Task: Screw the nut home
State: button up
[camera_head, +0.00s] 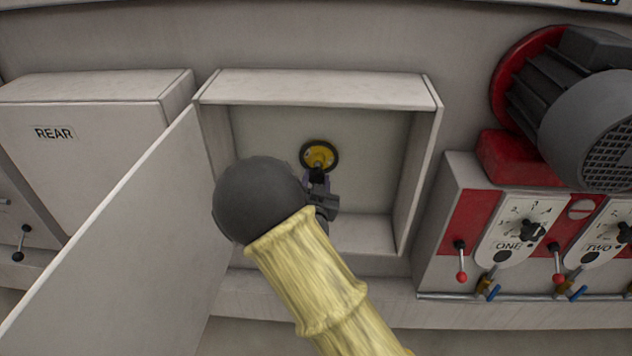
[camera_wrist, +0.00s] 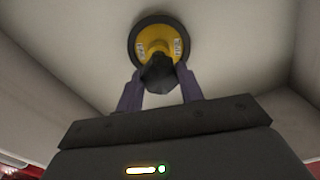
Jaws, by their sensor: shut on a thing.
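The nut (camera_wrist: 159,72) is a dark, faceted knob between my fingers in the wrist view. It sits in front of a round yellow disc with a black rim (camera_wrist: 140,40). The disc (camera_head: 319,156) is on the back wall of an open box in the head view. My gripper (camera_wrist: 160,90) reaches into the box and is shut on the nut, its two purple fingers on either side. In the head view my gripper (camera_head: 318,180) partly covers the nut. The thread behind the nut is hidden, and I cannot tell whether the nut touches the disc.
The box (camera_head: 320,88) has walls close around my arm. Its door (camera_head: 120,235) hangs open at the left. A REAR cover (camera_head: 90,115) is further left. A grey motor (camera_head: 590,110) and a panel with dials and red-knobbed levers (camera_head: 461,262) are at the right.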

jog(key=shift+w+d+b, duration=0.1)
jog(key=shift+w+b, duration=0.25)
jog(key=shift+w, duration=1)
jog(key=shift+f, duration=0.15)
